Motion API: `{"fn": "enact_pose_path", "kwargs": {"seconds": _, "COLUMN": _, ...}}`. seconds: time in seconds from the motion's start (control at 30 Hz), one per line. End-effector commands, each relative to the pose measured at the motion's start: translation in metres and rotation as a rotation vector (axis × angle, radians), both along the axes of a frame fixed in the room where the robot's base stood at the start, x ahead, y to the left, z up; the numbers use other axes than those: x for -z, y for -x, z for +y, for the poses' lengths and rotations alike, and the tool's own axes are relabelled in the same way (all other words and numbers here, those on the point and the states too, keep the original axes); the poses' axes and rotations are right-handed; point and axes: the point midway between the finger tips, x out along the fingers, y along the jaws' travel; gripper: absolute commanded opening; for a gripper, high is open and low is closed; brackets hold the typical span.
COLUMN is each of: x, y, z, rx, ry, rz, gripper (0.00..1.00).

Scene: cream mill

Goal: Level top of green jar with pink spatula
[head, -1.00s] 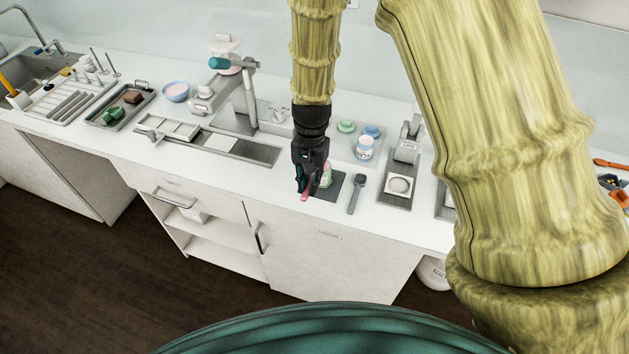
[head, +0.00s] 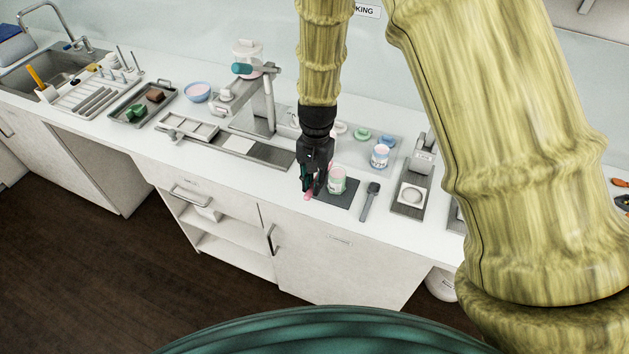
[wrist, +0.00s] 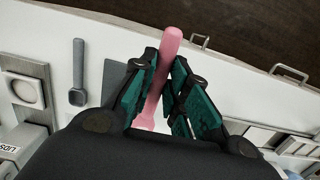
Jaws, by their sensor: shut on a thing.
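The green jar (head: 337,181) stands upright on a dark mat (head: 345,200) near the counter's front edge. Its top looks pinkish in the head view. My gripper (head: 312,184) is just left of the jar, pointing down. It is shut on the pink spatula (head: 307,196), whose end sticks out below the fingers. In the wrist view, the spatula (wrist: 171,45) runs between the teal finger pads of my gripper (wrist: 165,92).
A dark grey spoon-like tool (head: 369,202) lies right of the mat. A scale (head: 411,192) stands beyond it. A blue-lidded jar (head: 380,156) and loose lids (head: 361,134) are behind. A metal stand (head: 262,110) is at left. The counter front is clear.

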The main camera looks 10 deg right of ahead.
Motion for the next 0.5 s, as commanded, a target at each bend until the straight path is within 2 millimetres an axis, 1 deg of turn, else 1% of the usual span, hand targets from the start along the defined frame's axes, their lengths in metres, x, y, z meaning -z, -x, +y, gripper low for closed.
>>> {"fn": "enact_pose_path", "kwargs": {"seconds": 0.03, "x": -0.004, "y": 0.0, "z": 0.0, "rx": 0.0, "ry": 0.0, "rz": 0.0, "gripper": 0.0}}
{"fn": "enact_pose_path", "kwargs": {"seconds": 0.5, "x": -0.025, "y": 0.0, "z": 0.0, "rx": 0.0, "ry": 0.0, "rz": -0.001, "gripper": 0.0}}
